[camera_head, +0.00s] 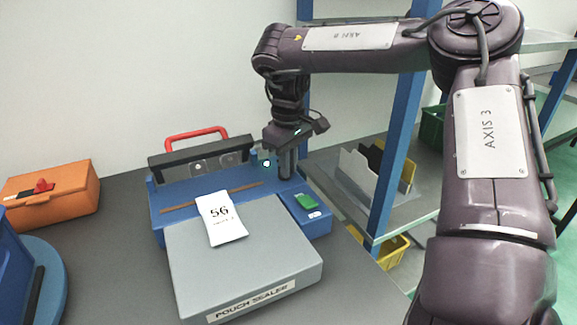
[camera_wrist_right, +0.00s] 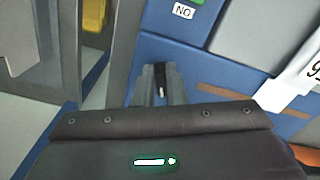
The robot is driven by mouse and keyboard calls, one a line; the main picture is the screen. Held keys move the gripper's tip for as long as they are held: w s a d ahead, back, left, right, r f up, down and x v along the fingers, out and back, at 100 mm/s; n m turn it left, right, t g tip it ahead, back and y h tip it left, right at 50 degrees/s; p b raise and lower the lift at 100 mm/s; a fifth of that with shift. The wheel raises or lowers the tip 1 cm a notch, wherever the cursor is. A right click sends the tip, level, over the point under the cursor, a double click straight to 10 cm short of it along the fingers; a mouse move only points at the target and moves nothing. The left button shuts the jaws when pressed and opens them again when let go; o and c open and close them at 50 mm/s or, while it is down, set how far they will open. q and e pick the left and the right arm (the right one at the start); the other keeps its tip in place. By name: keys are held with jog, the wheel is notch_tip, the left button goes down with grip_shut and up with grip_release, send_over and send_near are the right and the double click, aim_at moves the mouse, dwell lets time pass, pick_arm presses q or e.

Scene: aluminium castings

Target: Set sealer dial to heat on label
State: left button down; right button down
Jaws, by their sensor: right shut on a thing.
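The pouch sealer (camera_head: 245,262) stands on the table, with a blue body, a grey front plate and a raised dark bar with a red handle (camera_head: 196,138). A white label (camera_head: 221,217) printed "56" lies across its front plate; smaller print is unreadable. Its edge shows in the wrist view (camera_wrist_right: 290,92). My right gripper (camera_head: 286,166) points down at the sealer's back right corner. In the wrist view its fingers (camera_wrist_right: 158,88) are closed around a small dark piece with a white mark, apparently the dial (camera_wrist_right: 161,88), mostly hidden. Its setting cannot be read. My left gripper is not in view.
A green switch (camera_head: 306,201) sits on the sealer's right side. An orange box (camera_head: 52,196) stands at left, beside a blue round object (camera_head: 44,285). A blue-post rack (camera_head: 392,150) with a grey sorter and yellow bin (camera_head: 391,251) stands right of the table.

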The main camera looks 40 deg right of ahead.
jog(key=shift+r, duration=0.1)
jog(key=c, duration=1.5)
grip_release()
jog(key=shift+r+p, duration=0.3)
jog(key=shift+r, duration=3.55)
